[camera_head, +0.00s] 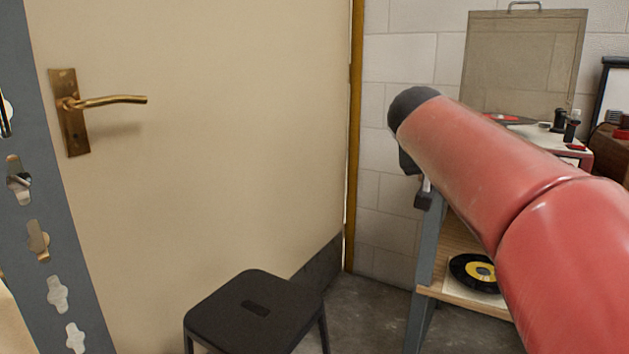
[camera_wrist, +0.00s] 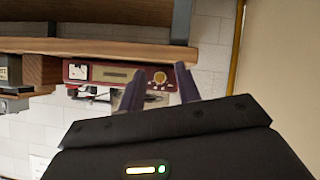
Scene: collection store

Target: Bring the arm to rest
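My gripper (camera_wrist: 159,68) shows in the wrist view with two dark fingers spread apart. Nothing is held between them; a knob of a dark red device shows through the gap behind. In the head view my red arm reaches from the lower right up toward the middle, in front of the shelf and record player. Its dark wrist end hides most of the gripper there, so the fingers cannot be made out.
A cream door (camera_head: 220,130) with a brass handle (camera_head: 110,101) fills the left. A black stool (camera_head: 255,308) stands before it. The wrist view shows the dark red device (camera_wrist: 112,73) near a wooden board (camera_wrist: 90,47).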

